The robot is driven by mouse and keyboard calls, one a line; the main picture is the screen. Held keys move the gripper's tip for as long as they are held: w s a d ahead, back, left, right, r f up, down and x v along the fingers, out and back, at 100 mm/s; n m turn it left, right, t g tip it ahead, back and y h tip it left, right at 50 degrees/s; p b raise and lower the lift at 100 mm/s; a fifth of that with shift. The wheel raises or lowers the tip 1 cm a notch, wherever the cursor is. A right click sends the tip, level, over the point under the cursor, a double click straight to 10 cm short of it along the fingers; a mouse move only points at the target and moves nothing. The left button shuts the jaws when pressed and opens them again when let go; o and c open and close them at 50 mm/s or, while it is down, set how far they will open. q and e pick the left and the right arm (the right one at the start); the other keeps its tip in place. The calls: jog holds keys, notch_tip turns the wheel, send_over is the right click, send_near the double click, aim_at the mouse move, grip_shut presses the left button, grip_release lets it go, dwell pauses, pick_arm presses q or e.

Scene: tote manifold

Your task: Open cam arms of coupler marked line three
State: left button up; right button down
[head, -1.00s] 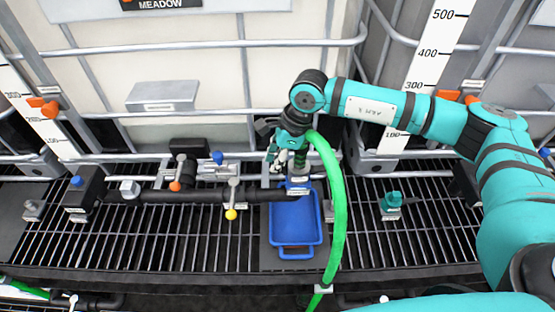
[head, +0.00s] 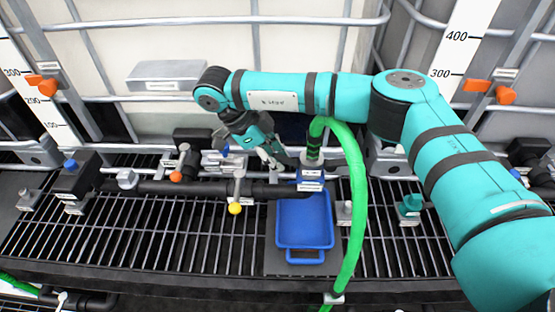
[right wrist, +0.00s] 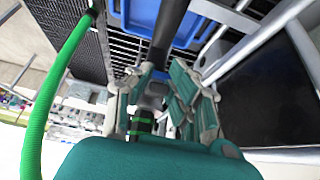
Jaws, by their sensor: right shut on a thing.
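The coupler (head: 313,152), dark with green bands, stands upright at the end of the green hose (head: 352,185), above the blue tray. White tags sit at its foot; their print is too small to read. My right gripper (head: 277,161) is just left of the coupler, tilted down toward it. It is shut on what seems to be a cam arm of the coupler, though its fingers hide the hold. In the right wrist view the fingers (right wrist: 158,95) flank the green-banded coupler (right wrist: 143,124). My left gripper is not in view.
A blue tray (head: 303,243) sits on the black grating (head: 180,235). A black pipe (head: 205,188) with yellow-ended (head: 235,208) and orange-ended (head: 176,176) valve handles runs left. A teal-handled fitting (head: 410,205) stands right. White tanks in metal cages close off the back.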

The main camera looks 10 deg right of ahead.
jog(key=shift+f+h, duration=0.3)
jog(key=shift+h, duration=0.4)
jog(key=c, duration=1.2)
grip_release()
jog(key=v, duration=1.2)
jog(key=shift+w, duration=0.25)
jog(key=shift+a+f, duration=0.1)
jog(key=shift+f, duration=0.05)
